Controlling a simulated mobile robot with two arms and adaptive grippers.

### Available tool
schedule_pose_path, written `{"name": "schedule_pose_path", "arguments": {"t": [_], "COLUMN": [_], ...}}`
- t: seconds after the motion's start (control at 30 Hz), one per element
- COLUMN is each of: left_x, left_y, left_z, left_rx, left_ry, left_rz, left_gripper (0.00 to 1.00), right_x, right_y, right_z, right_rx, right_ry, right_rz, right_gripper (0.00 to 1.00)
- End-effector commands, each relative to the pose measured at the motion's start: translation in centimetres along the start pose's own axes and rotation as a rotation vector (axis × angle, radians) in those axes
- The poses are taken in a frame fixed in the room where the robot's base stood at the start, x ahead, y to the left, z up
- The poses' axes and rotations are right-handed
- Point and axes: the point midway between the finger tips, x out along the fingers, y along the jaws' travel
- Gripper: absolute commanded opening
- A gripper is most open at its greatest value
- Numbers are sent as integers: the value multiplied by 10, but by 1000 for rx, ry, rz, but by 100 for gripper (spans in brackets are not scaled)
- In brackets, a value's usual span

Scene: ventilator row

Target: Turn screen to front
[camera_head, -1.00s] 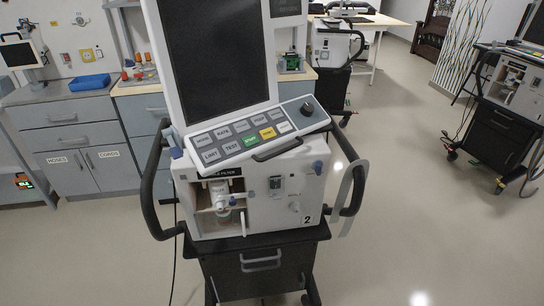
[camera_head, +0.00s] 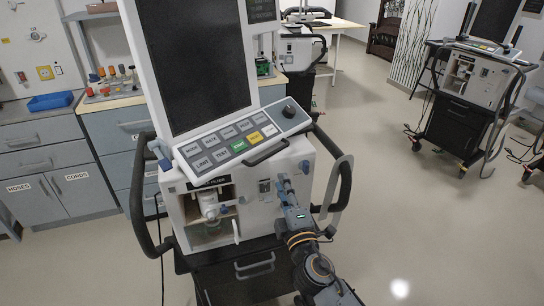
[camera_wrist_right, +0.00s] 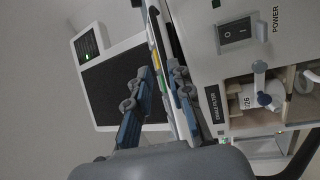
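The ventilator's large dark screen (camera_head: 195,60) stands in a white frame above a tilted keypad panel (camera_head: 235,138). It faces me, turned somewhat to one side. A dark handle (camera_head: 265,152) runs along the panel's front edge. My right gripper (camera_head: 284,183) is in front of the white body, below the panel's right part. In the right wrist view, the blue fingers of my right gripper (camera_wrist_right: 160,75) are apart, with the panel's edge (camera_wrist_right: 163,65) appearing between them. Contact cannot be told. The screen (camera_wrist_right: 112,85) shows behind them. My left gripper is not in view.
Black side rails (camera_head: 143,200) flank the ventilator body (camera_head: 250,205) on its cart. A power switch (camera_wrist_right: 236,33) sits beside the fingers in the right wrist view. Drawers and a counter are at left. Another ventilator (camera_head: 470,85) stands at right; floor between is clear.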

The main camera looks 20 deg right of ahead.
Motion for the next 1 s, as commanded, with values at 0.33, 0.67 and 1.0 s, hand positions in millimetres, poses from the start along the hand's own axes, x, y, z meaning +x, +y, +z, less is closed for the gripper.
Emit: {"name": "schedule_pose_path", "arguments": {"t": [0.33,0.67,1.0], "left_x": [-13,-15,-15], "left_y": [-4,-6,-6], "left_z": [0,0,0], "left_rx": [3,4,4], "left_ry": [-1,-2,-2], "left_rz": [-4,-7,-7], "left_gripper": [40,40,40], "right_x": [74,102,103], "right_y": [1,-1,-1], "right_z": [0,-1,0], "right_rx": [0,2,2], "right_ry": [0,1,1], "right_rz": [-1,-2,-2], "right_gripper": [20,20,4]}}
